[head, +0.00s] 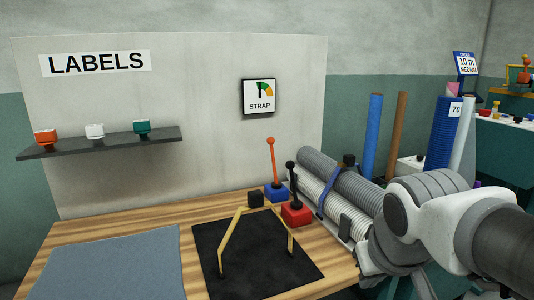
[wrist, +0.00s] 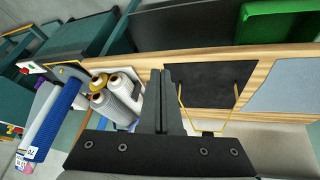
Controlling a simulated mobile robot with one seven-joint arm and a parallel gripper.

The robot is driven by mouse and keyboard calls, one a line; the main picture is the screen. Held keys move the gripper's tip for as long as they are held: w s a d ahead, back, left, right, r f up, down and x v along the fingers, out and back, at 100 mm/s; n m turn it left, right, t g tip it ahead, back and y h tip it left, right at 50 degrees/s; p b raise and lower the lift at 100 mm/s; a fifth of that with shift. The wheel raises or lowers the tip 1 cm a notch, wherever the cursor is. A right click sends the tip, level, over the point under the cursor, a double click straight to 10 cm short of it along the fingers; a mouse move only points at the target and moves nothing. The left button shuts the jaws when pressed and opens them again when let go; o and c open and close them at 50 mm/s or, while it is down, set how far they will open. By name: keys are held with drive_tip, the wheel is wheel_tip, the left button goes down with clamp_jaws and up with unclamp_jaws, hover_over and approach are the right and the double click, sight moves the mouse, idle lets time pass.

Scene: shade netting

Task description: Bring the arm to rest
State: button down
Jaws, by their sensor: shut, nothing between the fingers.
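My arm (head: 435,215) reaches in from the right edge in the head view, in front of the netting rolls. It is bent, and its white and grey links hide part of the bench's right end. My gripper (wrist: 161,74) shows in the wrist view with its two dark fingers together and nothing between them. In that view the fingers appear between the rolls and the black mat. I cannot make the gripper out clearly in the head view.
The wooden bench (head: 110,241) holds a black mat (head: 245,268) with a yellow frame, a blue-grey sheet (head: 130,268), a red lever box (head: 296,213) and a blue lever box (head: 276,192). Grey rolls (head: 335,190) lie beside them. Upright rolls (head: 373,137) stand behind my arm.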

drive_tip(key=s+a+f+m+b, duration=0.1)
drive_tip(key=s+a+f, duration=0.15)
drive_tip(key=s, duration=0.45)
wheel_tip(320, 180, up, 24)
drive_tip(key=p, duration=2.4)
drive_tip(key=shift+y, duration=0.4)
drive_tip(key=shift+w+d, duration=0.1)
